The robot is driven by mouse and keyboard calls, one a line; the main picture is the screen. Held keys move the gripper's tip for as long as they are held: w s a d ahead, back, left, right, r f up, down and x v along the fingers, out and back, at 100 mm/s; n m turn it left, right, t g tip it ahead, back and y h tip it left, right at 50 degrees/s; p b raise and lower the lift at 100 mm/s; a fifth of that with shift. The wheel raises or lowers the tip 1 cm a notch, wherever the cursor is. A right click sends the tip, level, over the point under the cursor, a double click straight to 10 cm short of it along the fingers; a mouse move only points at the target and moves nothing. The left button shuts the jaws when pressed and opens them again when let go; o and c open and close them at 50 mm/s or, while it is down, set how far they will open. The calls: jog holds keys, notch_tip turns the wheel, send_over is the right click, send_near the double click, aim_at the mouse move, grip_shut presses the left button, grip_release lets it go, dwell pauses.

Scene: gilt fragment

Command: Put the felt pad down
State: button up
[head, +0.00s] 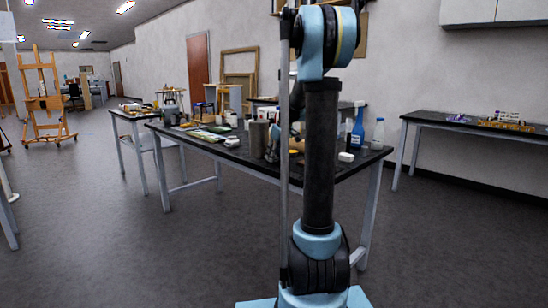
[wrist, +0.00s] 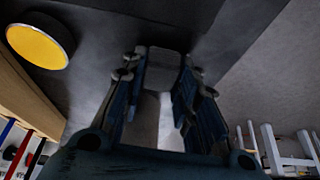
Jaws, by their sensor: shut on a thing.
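My gripper (wrist: 163,75) reaches over the dark table and is shut on a small grey piece, which I take to be the felt pad (wrist: 164,62). The pad shows between the two fingers in the wrist view. How far it is above the dark surface I cannot tell. In the head view my own arm hides most of the gripper and the pad.
A round yellow-topped tin (wrist: 37,46) and a wooden edge (wrist: 25,97) lie left in the wrist view. The black table (head: 232,154) also bears a grey cylinder (head: 259,138), a white object (head: 346,157), a blue spray bottle (head: 358,128) and a clear flask (head: 378,135).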

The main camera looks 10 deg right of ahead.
jog(key=o, duration=1)
jog(key=v, duration=1.2)
jog(key=s+a+f+m+h, duration=0.1)
jog(key=s+f+m, duration=0.1)
jog(key=s+f, duration=0.6)
jog(key=s+a+f+m+g+h, duration=0.1)
jog(key=s+f, duration=0.7)
jog(key=s, duration=1)
jog(key=s+a+f+m, duration=0.1)
jog(key=s+f+m, duration=0.3)
jog(key=s+f, duration=0.4)
jog(key=shift+s+f+g+h, duration=0.1)
jog(key=shift+s+g+h, duration=0.1)
jog(key=shift+s, duration=1.3)
jog(key=shift+s+f+g+h, duration=0.1)
jog(key=shift+s+f+h, duration=0.1)
jog(key=shift+s, duration=1.3)
